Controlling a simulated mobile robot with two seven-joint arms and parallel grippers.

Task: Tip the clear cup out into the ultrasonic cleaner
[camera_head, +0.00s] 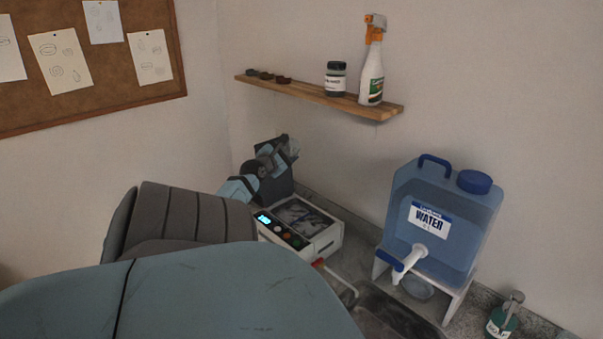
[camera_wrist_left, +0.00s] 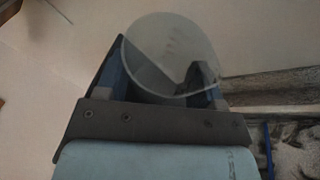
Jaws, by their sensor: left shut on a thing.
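The clear cup (camera_wrist_left: 165,50) is between the fingers of my left gripper (camera_wrist_left: 165,85) in the left wrist view, with its round rim facing the camera. It looks empty or see-through, and I cannot tell what it holds. In the head view my left gripper (camera_head: 280,152) is up beside the back left of the ultrasonic cleaner (camera_head: 318,252), above its level. The cup is mostly hidden there by the gripper. The cleaner is a white box with a lit display and buttons, and its dark basin faces up. My right gripper is out of view.
A blue water jug (camera_head: 440,235) on a white stand is right of the cleaner, with a clear dish (camera_head: 417,288) under its tap. A green pump bottle (camera_head: 503,320) is at the lower right. A wooden shelf (camera_head: 320,95) with bottles hangs above. My arm covers the lower left.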

